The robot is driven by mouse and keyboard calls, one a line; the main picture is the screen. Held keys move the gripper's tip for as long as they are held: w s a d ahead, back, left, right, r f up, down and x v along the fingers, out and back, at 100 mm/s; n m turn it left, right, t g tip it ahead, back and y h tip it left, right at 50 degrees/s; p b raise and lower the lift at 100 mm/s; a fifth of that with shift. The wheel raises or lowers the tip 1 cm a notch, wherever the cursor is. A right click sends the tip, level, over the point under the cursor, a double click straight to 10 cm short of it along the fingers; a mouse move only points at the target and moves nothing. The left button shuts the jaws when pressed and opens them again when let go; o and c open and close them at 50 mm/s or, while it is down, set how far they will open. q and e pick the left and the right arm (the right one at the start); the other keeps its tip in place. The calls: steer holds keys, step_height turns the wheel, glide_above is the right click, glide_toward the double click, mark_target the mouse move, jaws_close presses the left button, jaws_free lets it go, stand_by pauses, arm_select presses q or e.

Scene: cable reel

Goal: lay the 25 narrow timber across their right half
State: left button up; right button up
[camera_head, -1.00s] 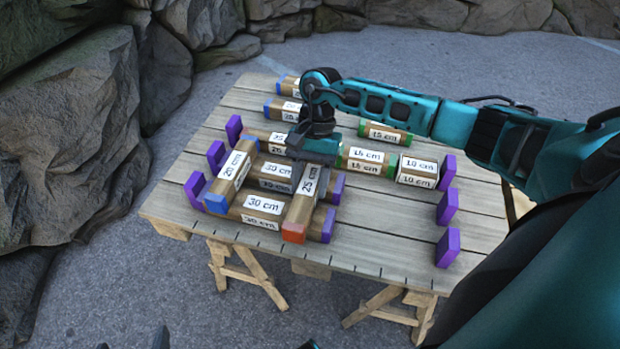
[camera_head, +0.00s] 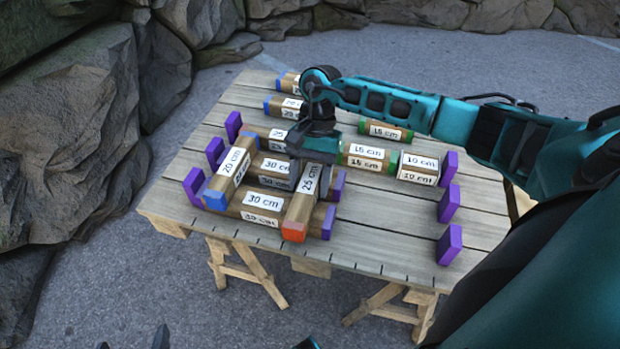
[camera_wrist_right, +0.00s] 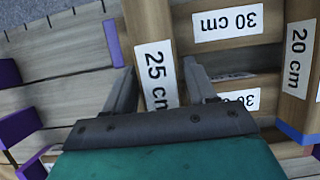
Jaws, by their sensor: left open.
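The 25 cm timber (camera_head: 301,210), with a red-orange near end, lies across the right half of two parallel 30 cm timbers: a near one (camera_head: 262,203) and one behind it (camera_head: 276,167). A 20 cm timber (camera_head: 232,170) with blue ends lies across their left part. My right gripper (camera_head: 312,165) is over the far part of the 25 cm timber. In the right wrist view its fingers (camera_wrist_right: 160,80) stand on either side of that timber (camera_wrist_right: 148,35), with a small gap at the right finger.
Purple blocks stand along the table's left (camera_head: 194,187) and right (camera_head: 449,245) sides. Timbers marked 15 cm (camera_head: 367,156) and 10 cm (camera_head: 418,168) lie at the right, with others behind my right arm. The wooden table (camera_head: 385,230) is bare at the front right.

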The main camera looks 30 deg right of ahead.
steer(key=o, duration=0.3)
steer(key=shift+o, duration=0.2)
steer(key=p+v, duration=0.1)
steer(key=v, duration=1.2)
steer(key=shift+f, duration=0.15)
